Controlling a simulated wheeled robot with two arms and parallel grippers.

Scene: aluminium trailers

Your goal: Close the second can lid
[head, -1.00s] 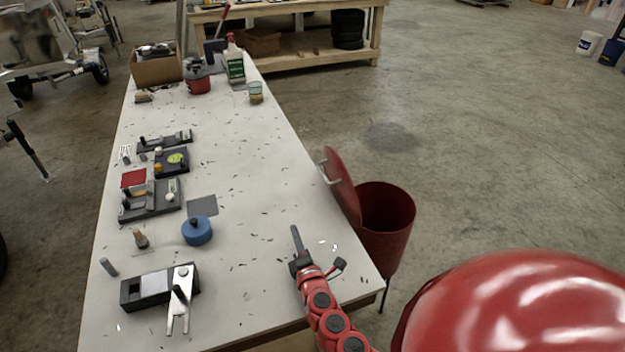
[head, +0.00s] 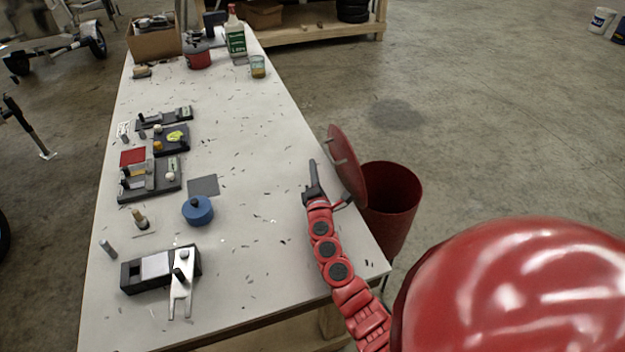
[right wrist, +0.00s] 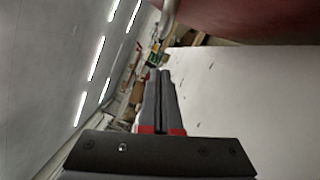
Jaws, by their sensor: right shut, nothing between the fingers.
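A red can (head: 396,215) stands beside the right edge of the table with its top open. Its round red lid (head: 349,172) stands raised on the can's table side, tilted, with a pale handle on its outer face. My right gripper (head: 313,172) is shut and empty over the table, to the left of the lid. In the right wrist view its closed fingers (right wrist: 160,95) point ahead. The red lid (right wrist: 250,18) fills the top right there, with its handle (right wrist: 169,18) just beyond the fingertips and apart from them. My left gripper is not in view.
The white table (head: 245,200) is clear near the right gripper, apart from small scattered chips. A blue round container (head: 197,210), a black-and-silver device (head: 160,270) and small dark trays (head: 150,182) are on its left side. Bottles and a box stand at the far end.

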